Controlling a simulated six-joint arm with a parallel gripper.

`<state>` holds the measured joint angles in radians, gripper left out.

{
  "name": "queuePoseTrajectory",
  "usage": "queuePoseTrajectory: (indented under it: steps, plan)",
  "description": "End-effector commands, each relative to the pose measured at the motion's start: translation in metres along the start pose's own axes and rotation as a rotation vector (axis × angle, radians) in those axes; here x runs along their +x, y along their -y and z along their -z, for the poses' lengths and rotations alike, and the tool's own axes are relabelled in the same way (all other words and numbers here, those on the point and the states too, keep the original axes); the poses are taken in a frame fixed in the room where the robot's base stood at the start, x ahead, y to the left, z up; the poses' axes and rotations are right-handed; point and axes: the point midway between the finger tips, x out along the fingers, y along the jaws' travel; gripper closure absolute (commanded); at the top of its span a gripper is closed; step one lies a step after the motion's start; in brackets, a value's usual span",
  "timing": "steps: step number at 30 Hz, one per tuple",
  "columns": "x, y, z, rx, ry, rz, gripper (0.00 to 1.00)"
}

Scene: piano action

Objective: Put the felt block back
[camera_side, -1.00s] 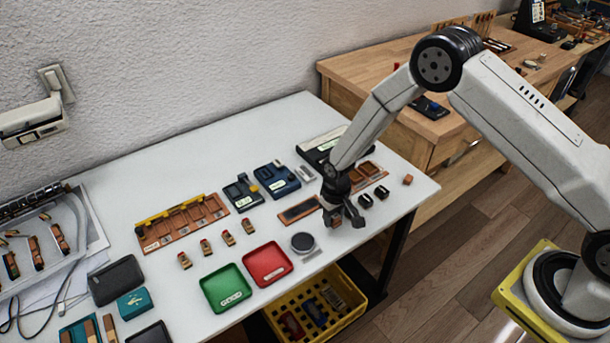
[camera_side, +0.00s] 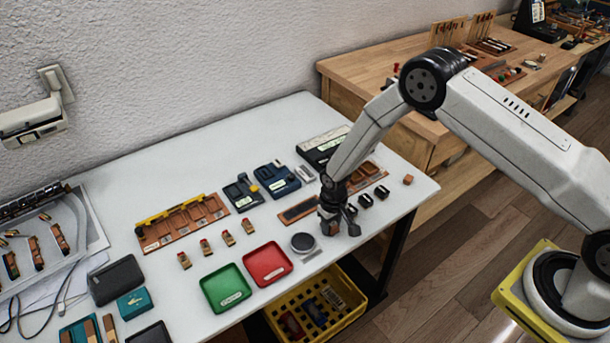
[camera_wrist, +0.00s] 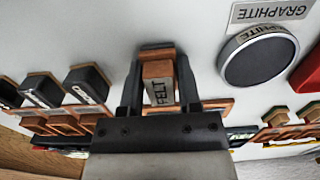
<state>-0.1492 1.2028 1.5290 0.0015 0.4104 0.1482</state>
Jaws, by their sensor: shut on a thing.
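The felt block (camera_wrist: 158,72) is orange-brown with a grey label reading FELT. In the wrist view it sits between the two fingers of my gripper (camera_wrist: 158,88), which is shut on it. In the side view my gripper (camera_side: 339,226) points down over the white table, right of the round grey graphite pad, and the block (camera_side: 326,227) shows as a brown patch at its left finger. I cannot tell whether the block touches the table. A brown wooden tray with a dark inset (camera_side: 298,211) lies just left of my gripper, partly hidden behind it.
The graphite pad (camera_side: 302,242) is close on the left. Red (camera_side: 267,264) and green (camera_side: 226,288) trays lie farther left. Small black blocks (camera_side: 373,195) stand close on the right. A small brown block (camera_side: 408,179) sits near the right edge. A yellow crate (camera_side: 345,316) is below the front edge.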

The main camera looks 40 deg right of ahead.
Motion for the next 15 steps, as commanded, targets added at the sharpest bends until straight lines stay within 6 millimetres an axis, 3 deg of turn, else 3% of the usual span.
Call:
queuePoseTrajectory:
  steps: [4,5,6,8,15]
  plan:
    - [0.0031,0.0000,0.0001,0.000,0.000,0.000,1.00]
    - [0.0030,0.0000,0.0002,0.000,0.000,0.000,0.51]
    - [0.0028,0.0000,0.0002,0.000,0.000,0.000,0.38]
    - [0.0028,0.0000,0.0001,0.000,0.000,0.000,0.22]
    - [0.0028,0.0000,0.0000,0.000,0.000,0.000,0.22]
